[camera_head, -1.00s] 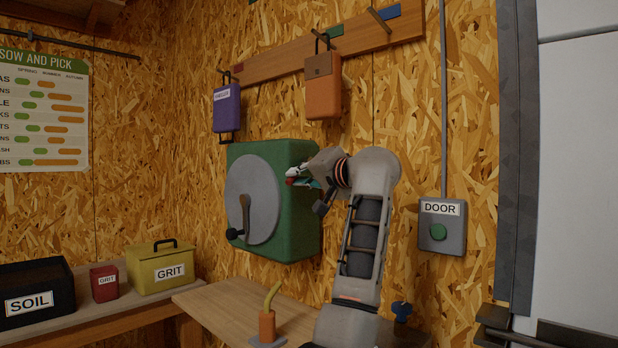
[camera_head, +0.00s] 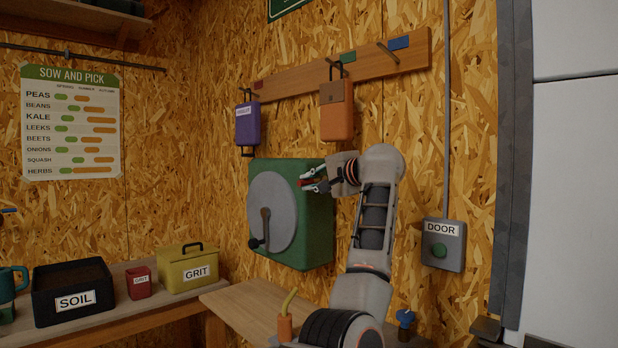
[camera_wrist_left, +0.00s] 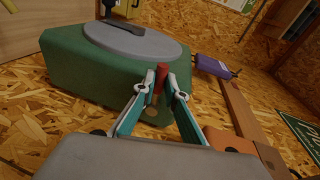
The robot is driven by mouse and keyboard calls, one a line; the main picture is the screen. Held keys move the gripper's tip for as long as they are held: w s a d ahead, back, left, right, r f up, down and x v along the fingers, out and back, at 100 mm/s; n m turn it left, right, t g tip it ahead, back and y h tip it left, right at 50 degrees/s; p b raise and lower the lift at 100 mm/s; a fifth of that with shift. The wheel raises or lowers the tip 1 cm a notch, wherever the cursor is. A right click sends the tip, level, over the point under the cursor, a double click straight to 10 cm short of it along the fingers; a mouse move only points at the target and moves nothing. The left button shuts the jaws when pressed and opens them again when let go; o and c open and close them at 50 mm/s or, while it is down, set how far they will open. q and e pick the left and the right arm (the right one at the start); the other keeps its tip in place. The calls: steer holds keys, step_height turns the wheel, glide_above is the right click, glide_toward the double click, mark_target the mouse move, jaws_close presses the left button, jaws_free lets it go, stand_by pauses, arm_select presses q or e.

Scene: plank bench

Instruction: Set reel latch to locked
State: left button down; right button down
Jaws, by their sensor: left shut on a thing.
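The reel is a green box (camera_head: 318,222) on the wall with a round grey disc (camera_head: 285,192) and a dark crank on its face. My left gripper (camera_head: 308,184) is at the upper right part of the box. In the left wrist view its teal-padded fingers (camera_wrist_left: 160,88) are shut on a red latch lever (camera_wrist_left: 160,79), which stands up from the box's side. The green box (camera_wrist_left: 75,78) and disc (camera_wrist_left: 135,38) show beyond the fingers there. The latch's base is partly hidden by the fingers, and its setting cannot be read. My right gripper is out of view.
An orange bag (camera_head: 337,118) and a purple bag (camera_head: 247,124) hang from a wooden rail above the reel. A DOOR button box (camera_head: 442,258) is to the right.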

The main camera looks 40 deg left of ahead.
arm_select(q)
steer(key=shift+r+m+p, duration=0.4)
steer(key=shift+p, duration=0.1)
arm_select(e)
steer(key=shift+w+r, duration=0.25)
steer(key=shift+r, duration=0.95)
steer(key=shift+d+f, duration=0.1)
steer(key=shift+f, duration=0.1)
arm_select(q)
steer(key=c, duration=2)
jaws_free()
steer(key=shift+d, duration=0.1)
steer(key=shift+c, duration=0.2)
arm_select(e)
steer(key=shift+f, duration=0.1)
arm_select(q)
steer(key=v, duration=0.7)
steer(key=shift+d, duration=0.25)
